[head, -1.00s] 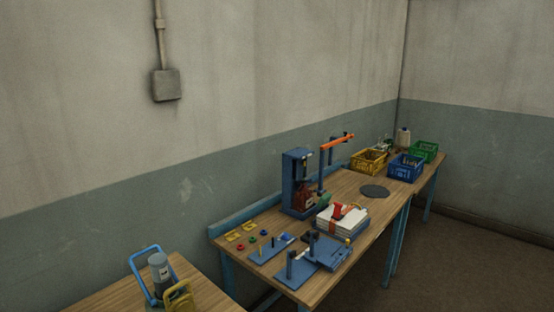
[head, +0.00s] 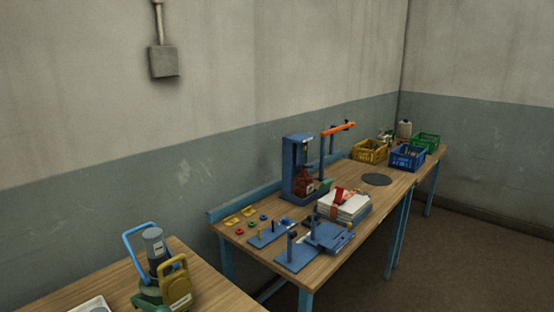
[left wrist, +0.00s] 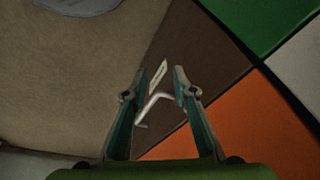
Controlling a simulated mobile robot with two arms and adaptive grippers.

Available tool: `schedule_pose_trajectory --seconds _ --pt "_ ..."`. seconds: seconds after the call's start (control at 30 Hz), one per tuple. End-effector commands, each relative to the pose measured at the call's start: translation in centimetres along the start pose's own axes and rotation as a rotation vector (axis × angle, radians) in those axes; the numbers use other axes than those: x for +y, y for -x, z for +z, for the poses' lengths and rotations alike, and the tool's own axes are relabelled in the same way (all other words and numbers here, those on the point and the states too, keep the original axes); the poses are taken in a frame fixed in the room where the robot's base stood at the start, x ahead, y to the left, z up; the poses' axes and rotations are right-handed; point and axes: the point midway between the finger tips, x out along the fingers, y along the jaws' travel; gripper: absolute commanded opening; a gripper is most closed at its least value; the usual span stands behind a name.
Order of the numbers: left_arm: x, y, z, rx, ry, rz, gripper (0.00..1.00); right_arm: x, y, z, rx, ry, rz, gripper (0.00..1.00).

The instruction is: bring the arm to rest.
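My left gripper (left wrist: 160,78) shows in the left wrist view with its two fingers apart. A thin, pale bent piece, shaped like a hook, (left wrist: 152,103) with a small white strip appears in the gap between the fingers. It seems to lie on the brown panel beyond; I cannot tell how far below the fingers it is, but no finger visibly clamps it. Neither arm shows in the head view, and my right gripper is in no frame.
Coloured panels, including orange (left wrist: 250,125) and green (left wrist: 250,20), lie beyond the left gripper, beside a tan surface (left wrist: 75,85). A long wooden workbench (head: 395,190) carries fixtures, papers and crates. A nearer table (head: 215,290) holds a grey cylinder (head: 154,246) and yellow-handled equipment.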

Motion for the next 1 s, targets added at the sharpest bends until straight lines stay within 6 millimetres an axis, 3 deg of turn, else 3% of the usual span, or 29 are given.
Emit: schedule_pose_trajectory --seconds 0.03,0.1,0.3,0.43,0.6,0.7,1.0 --pt "0.1 -4.8 2.1 -0.020 -0.002 0.001 0.26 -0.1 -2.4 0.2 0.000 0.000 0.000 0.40" --pt "0.3 -9.2 4.6 -0.036 -0.005 0.003 0.26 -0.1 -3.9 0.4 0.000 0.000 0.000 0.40" --pt "0.8 -20.2 12.8 -0.078 -0.015 0.008 0.26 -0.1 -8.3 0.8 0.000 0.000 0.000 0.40" --pt "1.0 -25.5 18.6 -0.104 -0.021 0.010 0.26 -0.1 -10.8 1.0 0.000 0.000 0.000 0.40" --pt "1.0 -29.1 24.3 -0.126 -0.028 0.012 0.26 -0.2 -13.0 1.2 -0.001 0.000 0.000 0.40" --pt "1.0 -29.9 26.1 -0.132 -0.030 0.012 0.26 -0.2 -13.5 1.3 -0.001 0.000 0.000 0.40" --pt "1.0 -30.0 26.9 -0.135 -0.032 0.012 0.26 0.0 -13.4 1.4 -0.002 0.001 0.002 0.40"
